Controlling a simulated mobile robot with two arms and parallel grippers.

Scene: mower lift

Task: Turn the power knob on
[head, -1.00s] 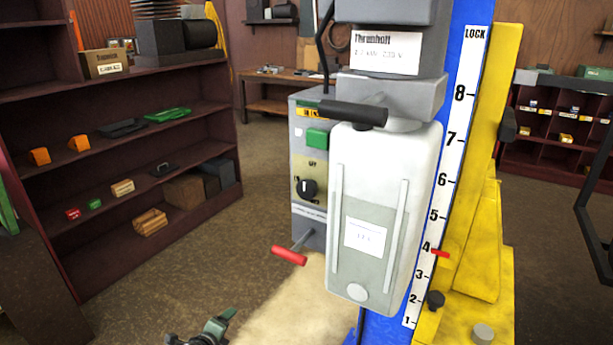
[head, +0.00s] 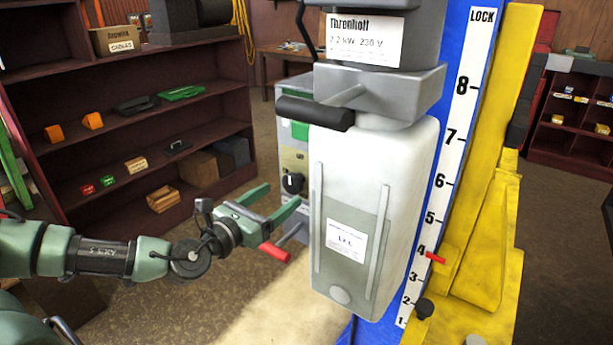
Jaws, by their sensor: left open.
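The power knob (head: 292,183) is a black round knob with a pale mark, on the grey control box (head: 290,155) at the machine's left side. The white and grey machine housing (head: 370,180) hides the box's right part. My left gripper (head: 282,197) reaches in from the left with green fingers spread open and empty. Its fingertips point toward the box, just below and left of the knob in the picture. I cannot tell how large the gap in depth is. My right gripper is not in view.
A red-tipped lever (head: 275,252) sticks out just below my left gripper. A black handle (head: 314,113) juts out above the knob. A green button (head: 300,130) sits higher on the box. A dark red shelf (head: 225,105) with small items stands at the left.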

